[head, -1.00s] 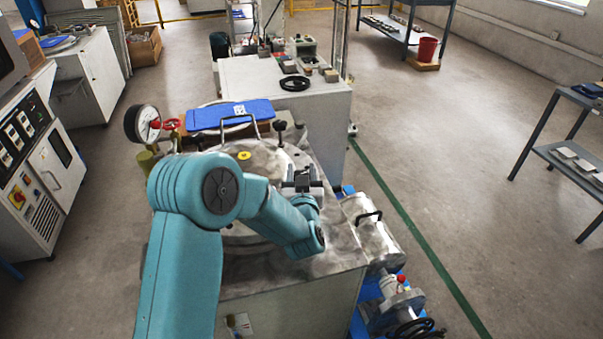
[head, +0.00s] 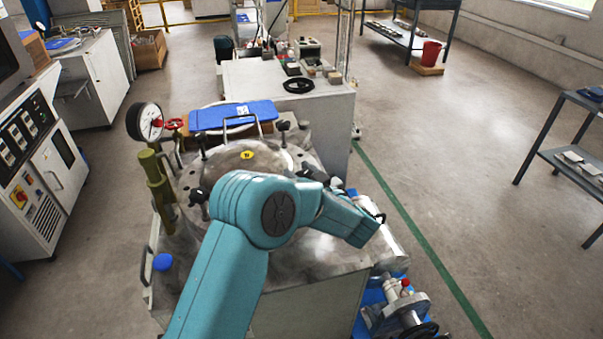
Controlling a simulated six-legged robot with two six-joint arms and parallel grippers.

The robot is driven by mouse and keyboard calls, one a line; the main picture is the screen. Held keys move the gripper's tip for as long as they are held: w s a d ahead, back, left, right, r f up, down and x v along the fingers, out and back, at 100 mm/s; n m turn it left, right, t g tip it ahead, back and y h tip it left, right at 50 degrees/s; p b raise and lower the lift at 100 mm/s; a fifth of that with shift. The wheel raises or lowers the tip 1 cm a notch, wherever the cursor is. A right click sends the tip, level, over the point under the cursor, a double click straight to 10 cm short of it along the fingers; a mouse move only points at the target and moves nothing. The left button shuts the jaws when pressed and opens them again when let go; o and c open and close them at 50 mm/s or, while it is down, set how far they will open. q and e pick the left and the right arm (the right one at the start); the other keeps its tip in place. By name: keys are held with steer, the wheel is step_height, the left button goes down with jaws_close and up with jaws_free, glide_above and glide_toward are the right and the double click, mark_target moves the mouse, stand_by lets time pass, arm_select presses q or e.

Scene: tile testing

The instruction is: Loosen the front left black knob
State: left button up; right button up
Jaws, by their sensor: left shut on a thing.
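A round metal lid (head: 225,165) with a yellow tag sits on the steel-topped machine (head: 300,262). A black knob (head: 198,196) stands at the lid's front left, with no gripper on it. Another black knob (head: 284,126) stands at the back right, and one (head: 201,144) at the back left. My left gripper (head: 314,175) is at the lid's right side, shut on what looks like another black knob there. My own wrist and the jaws mostly hide that knob. My left forearm covers the lid's front. My right gripper is not in view.
A pressure gauge (head: 146,122) and a brass-coloured valve (head: 155,180) stand at the machine's left. A blue pad (head: 232,115) lies behind the lid, near a raised metal handle (head: 240,124). A steel cylinder (head: 385,245) is at the right. Open floor lies right of the green line.

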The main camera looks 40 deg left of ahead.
arm_select(q)
steer(key=shift+f+n+g, duration=0.15)
steer(key=shift+n+g, duration=0.15)
steer(key=shift+g, duration=0.2)
steer(key=o, duration=1)
steer(key=shift+o, duration=0.2)
steer(key=v, duration=1.6)
steer(key=shift+d, duration=0.15)
steer(key=shift+s+f, duration=0.1)
